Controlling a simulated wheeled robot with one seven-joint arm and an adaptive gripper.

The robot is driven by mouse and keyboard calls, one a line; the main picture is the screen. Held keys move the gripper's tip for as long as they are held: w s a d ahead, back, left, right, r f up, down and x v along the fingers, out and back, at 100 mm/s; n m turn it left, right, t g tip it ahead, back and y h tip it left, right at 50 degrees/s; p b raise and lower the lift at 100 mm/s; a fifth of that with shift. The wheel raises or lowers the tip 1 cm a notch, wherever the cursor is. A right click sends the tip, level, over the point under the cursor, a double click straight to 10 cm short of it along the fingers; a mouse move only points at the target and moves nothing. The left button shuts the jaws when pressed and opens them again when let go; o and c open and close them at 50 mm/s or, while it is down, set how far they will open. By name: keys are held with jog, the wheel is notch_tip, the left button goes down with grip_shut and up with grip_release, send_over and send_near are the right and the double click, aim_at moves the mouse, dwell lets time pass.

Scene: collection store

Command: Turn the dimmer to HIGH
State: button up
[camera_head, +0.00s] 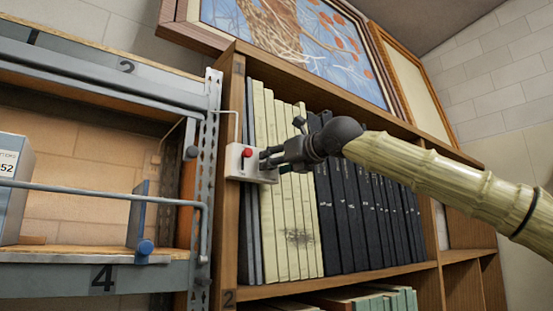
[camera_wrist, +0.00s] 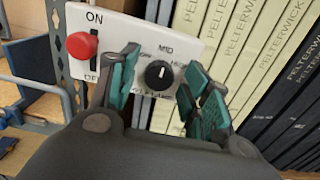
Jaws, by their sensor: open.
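A white control box (camera_head: 235,164) is fixed at the left front edge of the wooden bookcase; it also shows in the wrist view (camera_wrist: 130,25). On it is a round black dimmer knob (camera_wrist: 159,76) with a white pointer mark pointing up, roughly towards the MID label. The label to the right of MID is partly hidden by a finger. A red switch knob (camera_wrist: 82,45) sits left of the dimmer, between ON and a partly covered lower label. My gripper (camera_wrist: 162,66) is open, with its green-padded fingers either side of the dimmer. I cannot tell if they touch it.
Cream and black bound volumes (camera_head: 285,180) stand in the bookcase just right of the box. A grey metal rack (camera_head: 208,170) with wire rails is close on the left.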

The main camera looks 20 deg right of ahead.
jog(key=shift+s+d, duration=0.1)
jog(key=shift+d, duration=0.05)
jog(key=shift+c, duration=0.4)
jog(key=shift+s+r, duration=0.1)
jog(key=c, duration=0.9)
jog(key=shift+c, duration=0.2)
jog(key=shift+m+b, duration=0.4)
jog(key=shift+b, duration=0.15)
jog(key=shift+d+m+b, duration=0.1)
jog(key=shift+m+b, duration=5.05)
jog(key=shift+m, duration=0.35)
